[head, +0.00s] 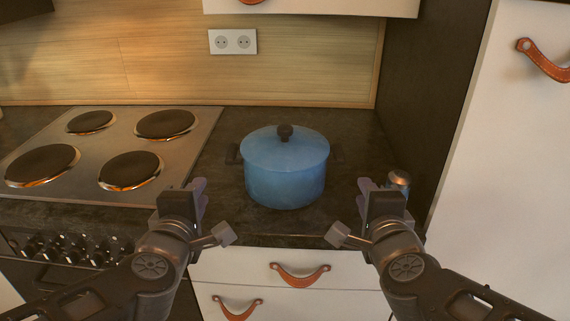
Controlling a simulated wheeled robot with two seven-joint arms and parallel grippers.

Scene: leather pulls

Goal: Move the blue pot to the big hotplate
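The blue pot (285,180) stands upright on the dark countertop, right of the stove. Its lid with a dark knob is on, and a dark handle sticks out on each side. The stove's hotplates lie to the left: the front-left hotplate (42,165) and back-right hotplate (165,124) look larger than the front-right (130,170) and back-left (90,122) ones. All are bare. My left gripper (199,194) is in front and left of the pot, apart from it. My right gripper (364,197) is in front and right, also apart. Their finger gaps are not clear.
A small metal-topped jar or shaker (398,181) stands just behind my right gripper, near the dark side wall (425,110). A white cabinet (510,170) stands at right. Stove knobs (65,247) and drawers with leather pulls (300,274) are at the front.

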